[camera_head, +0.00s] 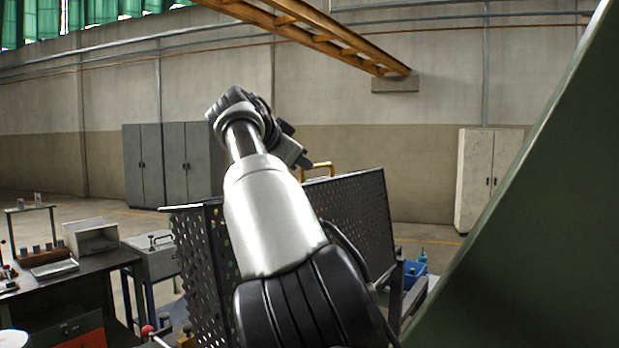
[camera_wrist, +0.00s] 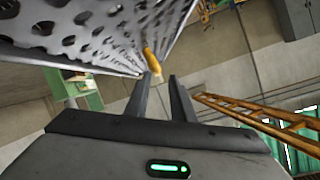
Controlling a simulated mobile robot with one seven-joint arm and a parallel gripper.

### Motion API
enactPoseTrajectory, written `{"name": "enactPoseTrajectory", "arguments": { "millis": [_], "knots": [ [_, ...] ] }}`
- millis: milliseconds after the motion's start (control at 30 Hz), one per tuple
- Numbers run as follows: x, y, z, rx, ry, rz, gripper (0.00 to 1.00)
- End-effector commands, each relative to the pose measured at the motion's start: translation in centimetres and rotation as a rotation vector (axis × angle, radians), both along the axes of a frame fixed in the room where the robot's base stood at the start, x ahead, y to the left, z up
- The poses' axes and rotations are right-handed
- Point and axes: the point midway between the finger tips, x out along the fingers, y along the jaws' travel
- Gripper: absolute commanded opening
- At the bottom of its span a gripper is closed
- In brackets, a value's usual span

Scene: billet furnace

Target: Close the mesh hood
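The mesh hood (camera_head: 350,215) is a set of dark perforated panels in the middle of the head view, partly hidden behind my arm. Its panels stand up; I cannot tell how far open it is. A yellow handle (camera_head: 320,167) shows at its upper edge. In the wrist view the perforated mesh (camera_wrist: 95,32) fills the upper left, and the yellow handle (camera_wrist: 151,61) is just beyond my fingertips. My gripper (camera_wrist: 158,80) is open, with a clear gap between its two fingers and nothing held. In the head view my gripper (camera_head: 297,155) is near the hood's top, mostly hidden by the wrist.
A dark workbench (camera_head: 60,290) with small parts and a grey box stands at the left. A large green sloping panel (camera_head: 540,220) fills the right side. A blue bin (camera_head: 412,273) sits behind the hood. Grey cabinets (camera_head: 165,163) stand at the far wall.

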Motion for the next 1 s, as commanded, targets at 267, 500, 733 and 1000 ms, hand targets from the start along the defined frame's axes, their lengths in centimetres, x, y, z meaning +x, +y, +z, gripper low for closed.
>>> {"name": "enactPoseTrajectory", "arguments": {
  "millis": [267,500,733,1000],
  "knots": [
    [-5.1,2.4,2.1,0.004,-0.006,0.009,0.18],
    [-6.7,2.8,2.8,0.003,-0.003,0.005,0.18],
    [-6.7,2.8,2.8,0.001,-0.003,0.003,0.18],
    [-6.7,2.8,2.8,0.001,-0.003,0.003,0.18]
  ]
}}
